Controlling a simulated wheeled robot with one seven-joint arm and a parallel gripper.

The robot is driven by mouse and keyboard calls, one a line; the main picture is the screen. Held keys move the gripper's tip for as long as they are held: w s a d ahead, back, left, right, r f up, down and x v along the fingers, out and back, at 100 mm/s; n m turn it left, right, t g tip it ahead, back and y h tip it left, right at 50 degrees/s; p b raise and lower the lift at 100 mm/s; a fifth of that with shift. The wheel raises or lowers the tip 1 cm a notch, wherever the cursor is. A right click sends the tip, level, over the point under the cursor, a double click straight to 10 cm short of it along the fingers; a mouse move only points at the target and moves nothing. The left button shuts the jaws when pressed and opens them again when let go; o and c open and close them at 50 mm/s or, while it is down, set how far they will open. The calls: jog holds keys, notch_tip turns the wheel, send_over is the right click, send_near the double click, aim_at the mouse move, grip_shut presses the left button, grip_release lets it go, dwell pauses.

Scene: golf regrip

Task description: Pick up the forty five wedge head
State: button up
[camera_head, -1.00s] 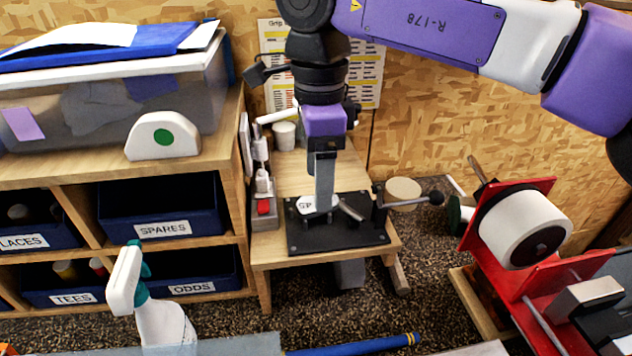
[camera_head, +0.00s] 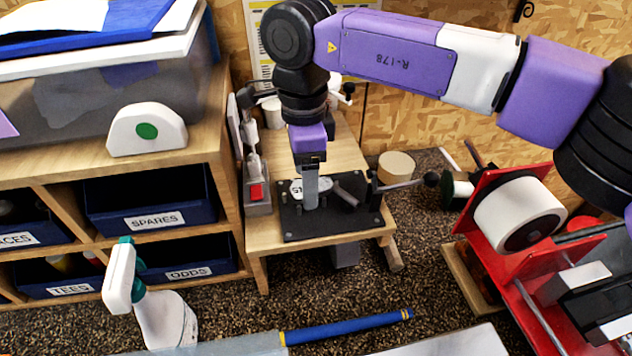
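My gripper (camera_head: 311,199) points straight down over a black plate (camera_head: 315,228) on a small wooden stand. Its grey fingers line up one behind the other, so the gap between them is hidden. A pale, rounded piece with small dark lettering (camera_head: 296,187) shows just left of the fingers, partly behind them. It may be the wedge head, but I cannot read the marking surely or tell whether the fingers touch it. A short grey bar (camera_head: 346,196) slants on the plate to the right of the fingers.
A shelf with bins (camera_head: 155,205), a spray bottle (camera_head: 165,318) and a red machine (camera_head: 497,245) surround the stand.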

jog(key=shift+f, duration=0.45)
jog(key=shift+c, duration=0.2)
jog(key=c, duration=1.4)
